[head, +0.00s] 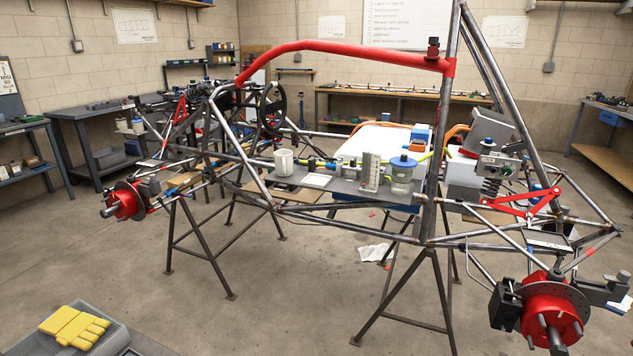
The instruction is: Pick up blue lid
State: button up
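The blue lid (403,162) is a flat round disc with a small darker knob on top. It sits on a clear glass jar (401,183). The jar stands upright on a grey shelf (345,191) inside the tube chassis, just left of a thick upright tube (434,160). I cannot tell whether the lid is fastened or only resting. My gripper is not in view.
A grey block with holes (371,171), a white cup (284,162) and a white card (317,181) are left of the jar. A red tube (345,46) arches above. Sawhorses (213,240) support the chassis. The near floor is mostly clear; yellow gloves (73,326) lie lower left.

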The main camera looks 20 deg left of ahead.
aim_at(402, 161)
jog(key=u, duration=0.6)
jog(key=i, duration=0.85)
jog(key=u, duration=0.65)
jog(key=i, duration=0.9)
jog(key=z, duration=0.2)
